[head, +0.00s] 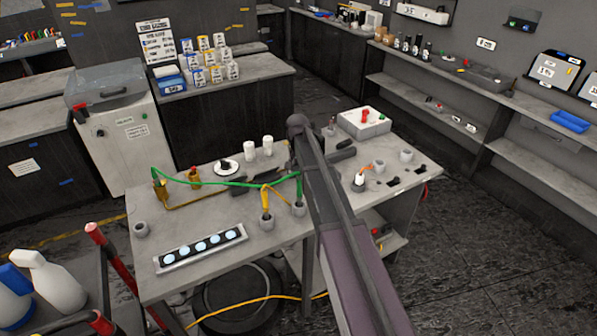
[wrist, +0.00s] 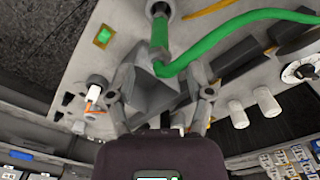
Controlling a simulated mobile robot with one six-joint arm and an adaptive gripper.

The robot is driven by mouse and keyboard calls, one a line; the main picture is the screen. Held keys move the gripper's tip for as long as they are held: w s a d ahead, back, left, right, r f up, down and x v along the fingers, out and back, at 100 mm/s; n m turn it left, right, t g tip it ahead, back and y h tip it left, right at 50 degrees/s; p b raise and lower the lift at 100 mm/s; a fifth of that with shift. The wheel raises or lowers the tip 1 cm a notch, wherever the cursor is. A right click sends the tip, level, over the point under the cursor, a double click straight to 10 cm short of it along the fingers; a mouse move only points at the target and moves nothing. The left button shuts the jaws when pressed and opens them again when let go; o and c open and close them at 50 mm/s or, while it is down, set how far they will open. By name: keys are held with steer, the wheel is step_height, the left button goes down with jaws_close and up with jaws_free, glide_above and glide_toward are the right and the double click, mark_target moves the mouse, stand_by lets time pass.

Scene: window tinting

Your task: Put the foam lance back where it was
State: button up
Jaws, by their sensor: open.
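No part is clearly marked as the foam lance, and I cannot tell which tool it is. A green-hosed tool (head: 299,188) stands in a grey cup on the workbench (head: 215,215); in the wrist view its green shaft (wrist: 160,34) is at the top, just beyond my fingers. A yellow-hosed tool (head: 266,199) stands in the cup to its left. A small white tool with an orange cord (head: 360,180) stands at the right; it also shows in the wrist view (wrist: 94,92). My gripper (wrist: 165,86) is open above the bench, around a dark grey angular shape. The arm hides it in the head view.
A light strip (head: 201,247) lies at the front. The green hose (head: 225,183) crosses the bench.

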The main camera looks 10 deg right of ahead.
steer(key=shift+r+p, duration=2.4)
steer(key=shift+r, duration=0.35)
steer(key=s+n, duration=0.5)
steer(key=s, duration=2.4)
steer(key=shift+f, duration=0.1)
step_height(320, 180, down, 12)
steer(key=b, duration=1.2)
steer(key=shift+f+b, duration=0.2)
steer(key=shift+b, duration=0.1)
